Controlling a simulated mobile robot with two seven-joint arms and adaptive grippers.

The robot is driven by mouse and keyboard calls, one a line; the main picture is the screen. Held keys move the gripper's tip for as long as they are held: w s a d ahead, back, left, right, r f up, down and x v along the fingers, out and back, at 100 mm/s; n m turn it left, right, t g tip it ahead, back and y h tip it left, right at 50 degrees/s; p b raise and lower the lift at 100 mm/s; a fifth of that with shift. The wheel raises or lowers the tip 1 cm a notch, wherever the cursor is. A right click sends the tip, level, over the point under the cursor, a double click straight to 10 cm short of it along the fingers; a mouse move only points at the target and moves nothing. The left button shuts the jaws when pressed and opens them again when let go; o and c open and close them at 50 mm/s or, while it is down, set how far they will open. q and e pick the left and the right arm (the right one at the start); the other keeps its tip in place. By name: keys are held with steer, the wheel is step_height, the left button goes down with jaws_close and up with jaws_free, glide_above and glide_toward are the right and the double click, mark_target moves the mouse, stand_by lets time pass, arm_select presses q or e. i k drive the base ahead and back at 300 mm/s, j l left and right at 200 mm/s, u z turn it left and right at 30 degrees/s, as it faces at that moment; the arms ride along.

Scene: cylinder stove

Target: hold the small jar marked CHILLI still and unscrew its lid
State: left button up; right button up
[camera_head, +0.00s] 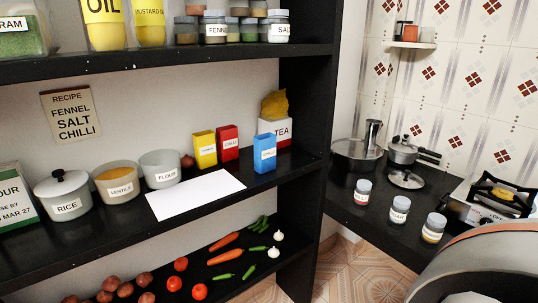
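Three small glass jars with grey lids stand upright on the dark counter at the right: the left jar (362,192), the middle jar (399,209) and the right jar (434,228). Each has a white label too small to read surely, so I cannot tell whether one is marked CHILLI. More small lidded jars stand on the top shelf; a front one reads like FENNEL (214,29) and another reads SALT (279,27). All their lids appear on. Neither of my grippers is in view.
A pan (356,155), a pressure cooker (401,151) and a stove (492,200) sit on the counter. The shelf unit (302,170) at left holds pots, boxes and vegetables. A large grey rounded shape, probably my arm, fills the lower right corner near the right jar.

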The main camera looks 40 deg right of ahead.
mark_target(361, 197)
steer(key=i+j+z, duration=0.2)
steer(key=i+j, duration=0.3)
steer(key=j, duration=0.15)
steer(key=z, duration=2.3)
